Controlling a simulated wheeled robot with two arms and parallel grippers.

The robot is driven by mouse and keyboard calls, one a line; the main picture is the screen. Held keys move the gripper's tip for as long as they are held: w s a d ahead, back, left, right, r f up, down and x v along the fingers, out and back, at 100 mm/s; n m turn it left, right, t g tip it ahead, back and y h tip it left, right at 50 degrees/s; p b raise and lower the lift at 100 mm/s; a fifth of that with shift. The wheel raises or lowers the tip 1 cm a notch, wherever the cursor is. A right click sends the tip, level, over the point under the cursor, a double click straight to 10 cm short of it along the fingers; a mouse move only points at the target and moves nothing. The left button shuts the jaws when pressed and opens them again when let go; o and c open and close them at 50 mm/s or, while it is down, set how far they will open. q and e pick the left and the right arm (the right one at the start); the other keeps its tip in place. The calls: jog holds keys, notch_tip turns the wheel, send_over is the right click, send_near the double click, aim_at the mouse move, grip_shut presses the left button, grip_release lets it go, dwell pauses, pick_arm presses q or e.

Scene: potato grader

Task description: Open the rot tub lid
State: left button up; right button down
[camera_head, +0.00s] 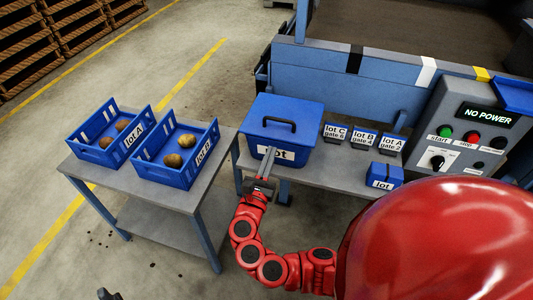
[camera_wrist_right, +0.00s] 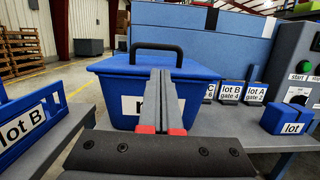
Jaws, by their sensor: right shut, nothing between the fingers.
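The blue rot tub (camera_head: 262,150) stands on the grey bench, with a white "rot" label on its front. Its blue lid (camera_head: 262,110) is closed and has a black arched handle (camera_head: 272,124) on top. My right gripper (camera_head: 270,153) is in front of the tub's labelled face, below the handle. In the right wrist view its shut, empty fingers (camera_wrist_right: 161,74) cover part of the label, and the handle (camera_wrist_right: 150,47) stands behind their tips. I cannot tell whether the fingers touch the tub. A dark tip at the bottom left of the head view may be my left gripper (camera_head: 106,294).
Left of the tub, a side table (camera_head: 158,190) holds blue crates, lot A (camera_head: 92,147) and lot B (camera_head: 172,178), with potatoes. Right of it stand small lot boxes (camera_head: 363,138), a blue lot block (camera_head: 384,176) and the control panel (camera_head: 470,150) reading "NO POWER".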

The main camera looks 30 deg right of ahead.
aim_at(277, 137)
jog(key=x, duration=0.8)
